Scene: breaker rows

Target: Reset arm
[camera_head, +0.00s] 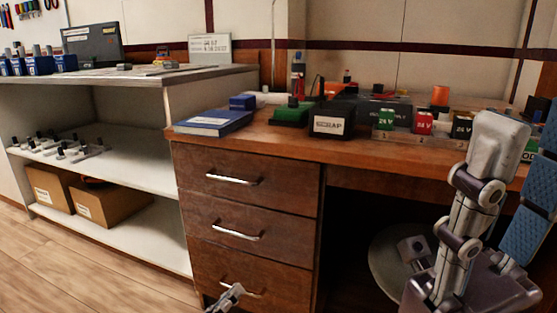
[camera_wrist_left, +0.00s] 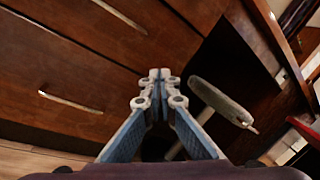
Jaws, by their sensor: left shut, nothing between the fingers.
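My left gripper (camera_head: 235,290) shows only as a small grey tip at the bottom of the head view, in front of the lowest drawer of the wooden desk (camera_head: 248,190). In the left wrist view its two blue-and-grey fingers (camera_wrist_left: 160,76) meet at the tips, with nothing between them. Brown drawer fronts (camera_wrist_left: 75,60) lie beyond it on the left. My right arm (camera_head: 470,205) stands close at the right of the head view, partly cut off by the edge; I cannot tell its gripper's opening.
The desk top holds a blue book (camera_head: 213,122), a green block (camera_head: 292,112), a dark labelled box (camera_head: 331,121) and small labelled breakers (camera_head: 422,122). A round stool (camera_head: 385,262) stands under the desk. A white shelf (camera_head: 130,175) with cardboard boxes (camera_head: 112,203) is at left.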

